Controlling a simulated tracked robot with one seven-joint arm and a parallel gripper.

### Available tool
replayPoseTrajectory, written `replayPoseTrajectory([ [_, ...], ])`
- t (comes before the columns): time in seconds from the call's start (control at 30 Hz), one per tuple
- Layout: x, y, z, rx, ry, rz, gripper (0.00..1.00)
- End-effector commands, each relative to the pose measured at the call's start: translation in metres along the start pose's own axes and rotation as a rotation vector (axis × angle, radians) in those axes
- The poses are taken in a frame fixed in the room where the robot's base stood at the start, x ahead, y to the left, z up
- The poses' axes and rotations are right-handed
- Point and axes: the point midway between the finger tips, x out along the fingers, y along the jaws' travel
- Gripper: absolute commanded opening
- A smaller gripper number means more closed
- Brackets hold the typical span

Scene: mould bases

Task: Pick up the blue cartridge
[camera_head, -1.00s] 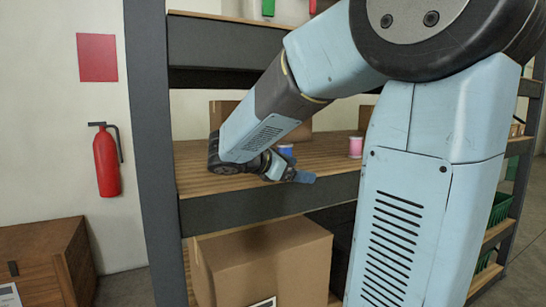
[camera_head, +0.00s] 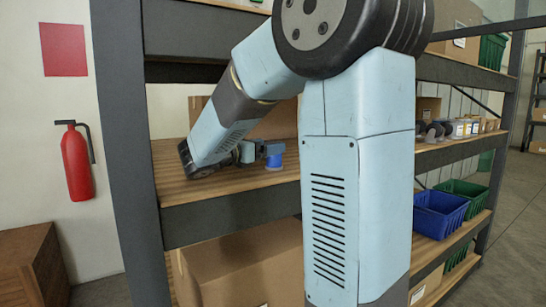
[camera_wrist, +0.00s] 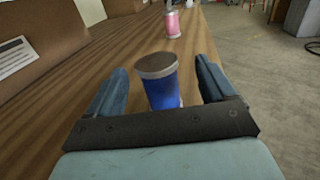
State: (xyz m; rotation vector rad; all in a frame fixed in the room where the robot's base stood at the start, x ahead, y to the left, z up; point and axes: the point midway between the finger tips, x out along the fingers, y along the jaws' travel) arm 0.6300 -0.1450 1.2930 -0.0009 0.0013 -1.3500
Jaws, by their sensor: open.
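The blue cartridge (camera_wrist: 162,88) is a short upright cylinder with a brown top. It stands on the wooden shelf (camera_head: 225,186), and in the head view it shows small (camera_head: 274,161) beside my gripper. My gripper (camera_wrist: 158,82) is open. In the wrist view its two blue fingers lie left and right of the cartridge, with gaps showing on both sides. The cartridge's lower end is hidden behind the dark gripper bar. In the head view the gripper (camera_head: 268,152) is low over the shelf, near its front edge.
A pink cartridge (camera_wrist: 172,24) stands farther along the shelf. A cardboard box (camera_wrist: 40,40) stands to the left in the wrist view. The shelf's front edge is to the right, with open floor beyond. A dark shelf post (camera_head: 130,150) stands left of my arm.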

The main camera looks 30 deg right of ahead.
Motion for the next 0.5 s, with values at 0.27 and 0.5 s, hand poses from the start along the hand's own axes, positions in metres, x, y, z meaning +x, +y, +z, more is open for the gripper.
replayPoseTrajectory([
  [0.27,0.024,0.005,-0.006,-0.002,0.0,0.008,0.84],
  [0.5,0.05,0.006,-0.008,0.001,-0.001,0.01,0.84],
])
